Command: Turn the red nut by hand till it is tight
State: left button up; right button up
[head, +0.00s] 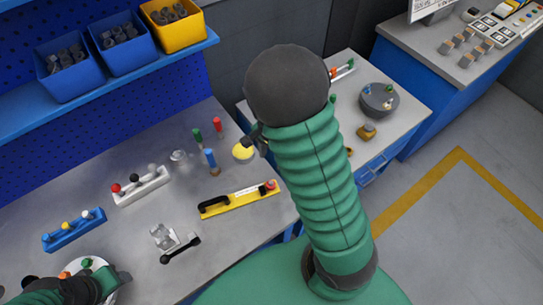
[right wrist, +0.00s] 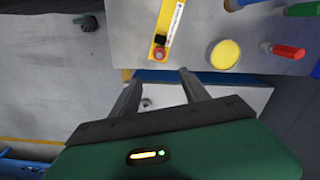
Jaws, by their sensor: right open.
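A round pale flanged part (head: 104,294) lies at the lower left of the head view, partly hidden by my left arm. It bears an orange-red piece (head: 64,275), which may be the red nut, and a green piece (head: 87,263). My left gripper (head: 118,280) is beside or over this part; its jaws are too hidden to read. My right gripper (head: 256,138) is largely behind my own arm in the head view, near a yellow disc (head: 242,152). In the right wrist view my right gripper (right wrist: 158,84) is open, its fingers apart and empty.
A yellow bar tool (head: 238,199), a white rack with knobs (head: 142,186), a blue rack (head: 74,230) and a clamp (head: 180,245) lie on the bench. Upright coloured tools stand behind. A grey disc (head: 378,102) with coloured pieces sits on the second table.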

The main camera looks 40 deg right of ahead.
aim_at(271, 184)
notch_tip(271, 184, down, 17)
jog(key=p, duration=0.3)
jog(key=shift+a+f, duration=0.1)
grip_shut()
dwell(0.5)
